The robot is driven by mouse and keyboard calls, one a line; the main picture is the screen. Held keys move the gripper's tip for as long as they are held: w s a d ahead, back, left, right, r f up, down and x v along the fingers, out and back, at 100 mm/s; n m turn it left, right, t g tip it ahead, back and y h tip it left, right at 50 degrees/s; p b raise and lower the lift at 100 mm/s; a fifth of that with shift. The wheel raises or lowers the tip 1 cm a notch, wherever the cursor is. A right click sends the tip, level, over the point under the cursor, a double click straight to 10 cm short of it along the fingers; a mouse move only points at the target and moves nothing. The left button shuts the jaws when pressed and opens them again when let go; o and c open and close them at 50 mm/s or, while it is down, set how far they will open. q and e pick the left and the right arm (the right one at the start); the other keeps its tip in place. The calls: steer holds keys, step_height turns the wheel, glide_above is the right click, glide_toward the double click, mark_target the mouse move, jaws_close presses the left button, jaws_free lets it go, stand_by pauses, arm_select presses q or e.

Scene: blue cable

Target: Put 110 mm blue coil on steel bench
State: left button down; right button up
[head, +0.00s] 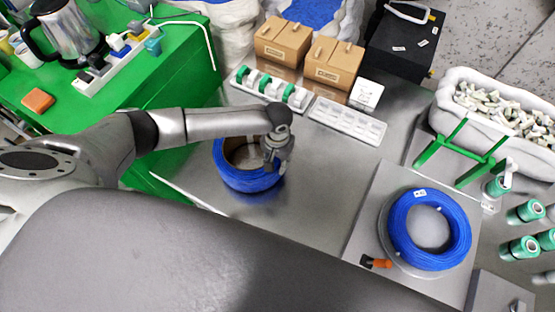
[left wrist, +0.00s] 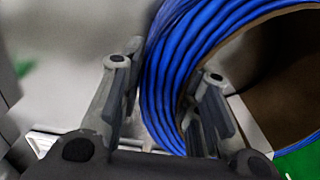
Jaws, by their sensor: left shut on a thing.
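A blue coil (head: 252,182) with a brown inner core is over the left part of the steel bench (head: 315,200). I cannot tell whether it touches the bench top. My left gripper (head: 274,160) is shut on the coil's right wall. In the left wrist view, the gripper (left wrist: 165,100) has one finger outside and one inside the ring of blue windings (left wrist: 188,50). A second, flatter blue coil (head: 430,228) with a small white label lies on a grey plate at the right. No size can be read on either coil. My right gripper is not in view.
Cardboard boxes (head: 333,66), a white rack with green parts (head: 270,88) and a white tray (head: 347,120) stand along the bench's back. A green table (head: 175,70) adjoins at left. An orange-tipped item (head: 376,262) lies near the second coil. The bench's middle is clear.

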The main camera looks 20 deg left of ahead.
arm_select(q)
steer(key=shift+w+f, duration=0.1)
steer(key=shift+f, duration=0.15)
steer(key=c, duration=1.1)
jaws_free()
step_height(320, 180, up, 12)
steer(key=shift+b, duration=0.85)
